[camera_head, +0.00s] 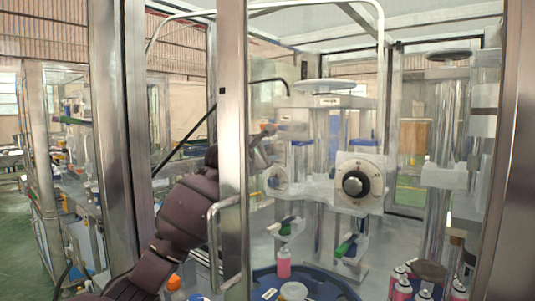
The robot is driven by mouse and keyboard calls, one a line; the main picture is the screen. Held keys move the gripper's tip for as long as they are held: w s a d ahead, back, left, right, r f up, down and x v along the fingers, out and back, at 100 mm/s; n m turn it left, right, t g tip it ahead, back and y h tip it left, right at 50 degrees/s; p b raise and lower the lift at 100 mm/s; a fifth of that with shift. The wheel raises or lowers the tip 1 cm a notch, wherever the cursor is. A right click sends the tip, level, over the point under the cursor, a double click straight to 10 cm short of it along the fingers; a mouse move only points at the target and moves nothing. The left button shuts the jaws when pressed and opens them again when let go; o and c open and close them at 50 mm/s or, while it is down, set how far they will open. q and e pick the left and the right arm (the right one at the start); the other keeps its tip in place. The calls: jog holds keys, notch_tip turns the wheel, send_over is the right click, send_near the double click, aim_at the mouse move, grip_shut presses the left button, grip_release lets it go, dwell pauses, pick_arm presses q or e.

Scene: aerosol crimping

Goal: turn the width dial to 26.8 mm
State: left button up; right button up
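A dial with a dark round knob (355,184) sits on a pale square plate with small markings, on the front of the crimping machine. A second, smaller pale dial (276,180) is to its left. The markings are too small to read, and I cannot tell which dial is the width dial. My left arm comes in from the lower left and passes behind a steel door post. My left gripper (264,140) is right of the post, above the left dial and apart from the knob. Its fingers are too small to tell open from shut. My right gripper is not in view.
The steel door post (232,120) with its handle (213,245) stands in front of my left arm. A blue round table (335,289) is below the dials. A pink bottle (284,263) stands there, and several pink cans (402,290) are at the lower right.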

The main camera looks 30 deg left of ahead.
pick_arm(q)
jog(key=shift+c, duration=0.4)
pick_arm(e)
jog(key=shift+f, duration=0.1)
pick_arm(q)
jog(key=shift+n, duration=4.3)
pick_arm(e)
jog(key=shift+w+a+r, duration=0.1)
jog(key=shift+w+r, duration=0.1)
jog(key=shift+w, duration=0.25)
pick_arm(q)
jog(key=o, duration=0.9)
jog(key=shift+o, duration=0.2)
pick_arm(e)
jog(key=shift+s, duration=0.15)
